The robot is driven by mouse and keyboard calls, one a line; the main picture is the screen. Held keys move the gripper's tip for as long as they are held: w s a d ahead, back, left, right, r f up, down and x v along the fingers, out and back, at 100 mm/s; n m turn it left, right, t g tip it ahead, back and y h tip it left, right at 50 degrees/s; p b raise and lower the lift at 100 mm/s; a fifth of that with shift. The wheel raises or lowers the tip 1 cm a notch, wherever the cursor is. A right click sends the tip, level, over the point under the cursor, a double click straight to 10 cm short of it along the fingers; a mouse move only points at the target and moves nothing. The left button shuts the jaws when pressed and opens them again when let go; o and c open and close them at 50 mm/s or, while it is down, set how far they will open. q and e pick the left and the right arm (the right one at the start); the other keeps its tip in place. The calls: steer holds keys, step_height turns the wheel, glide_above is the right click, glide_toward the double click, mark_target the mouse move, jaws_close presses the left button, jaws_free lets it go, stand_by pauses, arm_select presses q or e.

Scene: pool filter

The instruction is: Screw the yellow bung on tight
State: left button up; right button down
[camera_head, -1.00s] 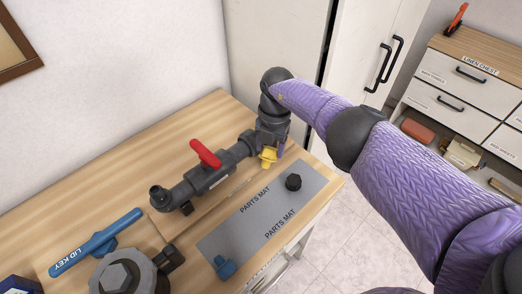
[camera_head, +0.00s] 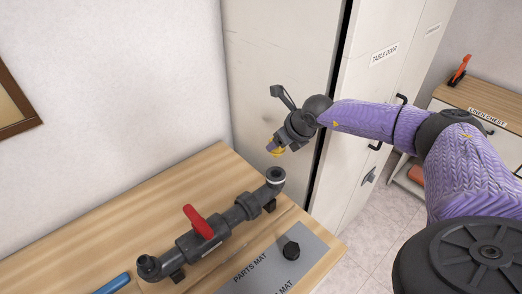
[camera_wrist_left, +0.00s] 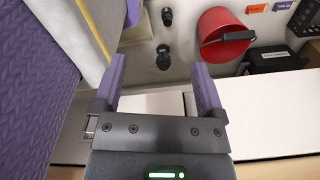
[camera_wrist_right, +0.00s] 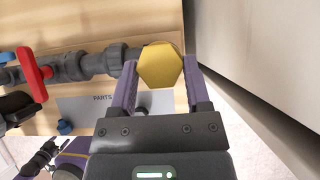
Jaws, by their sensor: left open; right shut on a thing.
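The yellow bung (camera_head: 277,152) is gripped by my right gripper (camera_head: 273,147), above the pipe's upturned open end (camera_head: 276,174). A gap shows between bung and pipe end in the head view. In the right wrist view the bung's yellow hexagonal head (camera_wrist_right: 160,66) sits between the fingertips, and the grey pipe (camera_wrist_right: 100,63) runs left from behind it. The bung's thread is hidden there. My left gripper (camera_wrist_left: 158,68) is open and empty in the left wrist view; it is out of the head view.
The pipe carries a red valve handle (camera_head: 198,222). A black knob-like part (camera_head: 291,250) stands on the grey parts mat (camera_head: 262,262). A tall pale cabinet (camera_head: 284,60) stands close behind the right gripper. A red bucket (camera_wrist_left: 225,38) shows in the left wrist view.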

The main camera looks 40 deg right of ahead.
steer(key=shift+s+r, duration=0.1)
step_height(320, 180, down, 6)
steer(key=b, duration=0.4)
steer(key=shift+r, duration=0.15)
stand_by(1.0)
steer(key=shift+f, duration=0.4)
